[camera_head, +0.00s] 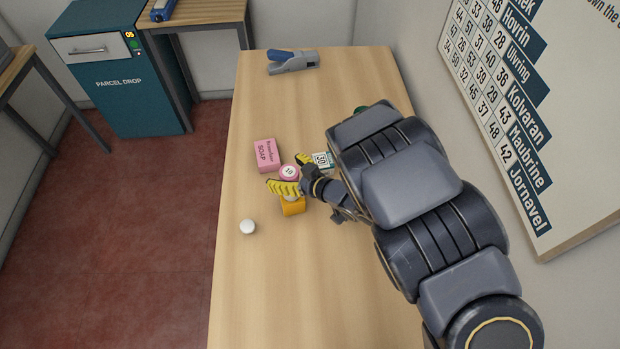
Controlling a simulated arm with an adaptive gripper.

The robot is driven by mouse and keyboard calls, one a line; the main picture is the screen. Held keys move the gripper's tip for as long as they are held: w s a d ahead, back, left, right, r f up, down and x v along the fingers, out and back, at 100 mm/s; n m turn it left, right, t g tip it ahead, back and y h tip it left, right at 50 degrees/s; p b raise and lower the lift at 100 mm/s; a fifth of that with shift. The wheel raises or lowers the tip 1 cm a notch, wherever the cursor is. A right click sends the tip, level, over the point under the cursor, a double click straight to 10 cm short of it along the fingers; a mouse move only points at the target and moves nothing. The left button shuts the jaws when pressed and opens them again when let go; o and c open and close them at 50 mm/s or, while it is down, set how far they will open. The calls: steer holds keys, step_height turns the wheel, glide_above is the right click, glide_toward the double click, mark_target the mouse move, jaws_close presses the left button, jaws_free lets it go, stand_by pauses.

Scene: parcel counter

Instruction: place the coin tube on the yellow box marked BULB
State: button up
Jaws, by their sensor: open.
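A pink round-topped piece marked 10 (289,171), apparently the coin tube, stands on the wooden counter left of my arm. My gripper (284,170) has yellow fingertips, spread apart, one on the near left side of the pink piece and one on its far right side. I cannot tell whether they touch it. An orange-yellow box (294,209) lies just nearer than the gripper, partly covered by a finger. No BULB marking can be read on it, and something pale shows at its top edge.
A pink soap box (266,155) stands close on the left. A white and green item marked 30 (322,161) is right of the fingers. A white ball (247,227) lies near the left edge. A grey-blue stapler-like tool (293,62) lies far back. The counter (270,290) is clear in front.

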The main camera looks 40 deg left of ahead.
steer(key=v, duration=0.8)
steer(key=shift+w+d, duration=0.1)
steer(key=shift+d, duration=0.1)
steer(key=shift+v, duration=1)
